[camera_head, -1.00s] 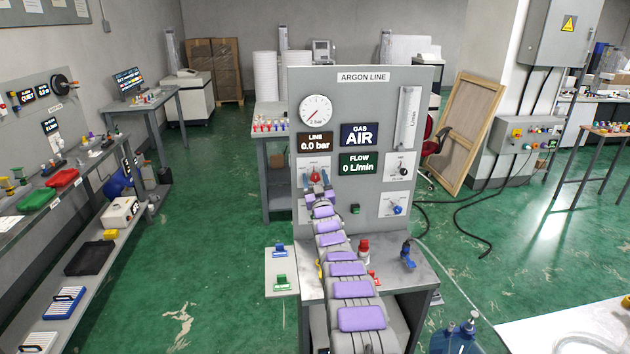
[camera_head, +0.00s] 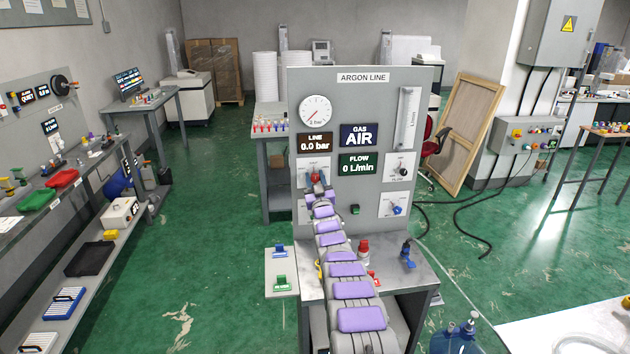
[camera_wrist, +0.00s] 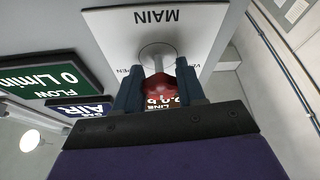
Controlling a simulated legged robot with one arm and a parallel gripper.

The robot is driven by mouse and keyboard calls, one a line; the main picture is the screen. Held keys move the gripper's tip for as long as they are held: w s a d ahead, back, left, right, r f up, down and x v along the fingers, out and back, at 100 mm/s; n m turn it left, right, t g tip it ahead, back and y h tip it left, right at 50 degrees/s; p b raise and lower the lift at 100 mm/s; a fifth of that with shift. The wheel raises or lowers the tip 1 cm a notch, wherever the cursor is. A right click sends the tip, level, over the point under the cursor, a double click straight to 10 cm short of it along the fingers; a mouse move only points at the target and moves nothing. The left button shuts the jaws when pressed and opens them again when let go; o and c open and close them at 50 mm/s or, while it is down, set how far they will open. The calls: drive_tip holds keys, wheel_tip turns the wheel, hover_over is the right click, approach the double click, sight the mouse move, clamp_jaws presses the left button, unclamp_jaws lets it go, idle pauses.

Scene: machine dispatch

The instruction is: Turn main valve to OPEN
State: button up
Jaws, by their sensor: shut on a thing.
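The main valve's red handle (camera_wrist: 160,86) sits on a white plate marked MAIN (camera_wrist: 185,28) in the wrist view, which shows the panel upside down. My gripper (camera_wrist: 160,88) is shut on the red handle, with one dark finger on each side of it. A letter or two of VENT and OPEN labels show at the plate's edge, partly hidden. In the head view the red handle (camera_head: 315,177) shows just above my gripper (camera_head: 318,188) on the left of the ARGON LINE panel (camera_head: 362,77). The handle's exact angle is hard to tell.
The line display (camera_head: 315,144) reads 0.0 bar, the gas display (camera_head: 360,135) AIR and the flow display (camera_head: 361,163) 0 L/min. A black knob (camera_head: 402,170) and a blue valve (camera_head: 397,209) are on the panel's right. A red-capped bottle (camera_head: 364,250) stands on the bench beside my arm.

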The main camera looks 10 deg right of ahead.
drive_tip(key=shift+a+m, duration=0.1)
drive_tip(key=shift+m, duration=0.2)
drive_tip(key=m+h, duration=0.2)
drive_tip(key=m, duration=0.2)
drive_tip(key=m+h, duration=0.2)
drive_tip(key=m, duration=0.2)
drive_tip(key=shift+a+h, duration=0.1)
drive_tip(key=shift+h, duration=0.2)
drive_tip(key=m+g+h, duration=0.1)
drive_tip(key=m, duration=0.1)
drive_tip(key=m+h+p, duration=0.1)
drive_tip(key=m, duration=0.2)
drive_tip(key=shift+r+g+h, duration=0.15)
drive_tip(key=shift+g+h, duration=0.15)
drive_tip(key=shift+g, duration=0.1)
drive_tip(key=shift+m+g+h+p, duration=0.3)
drive_tip(key=shift+m+p, duration=0.15)
drive_tip(key=shift+m, duration=1.25)
drive_tip(key=o, duration=1)
drive_tip(key=shift+c, duration=0.2)
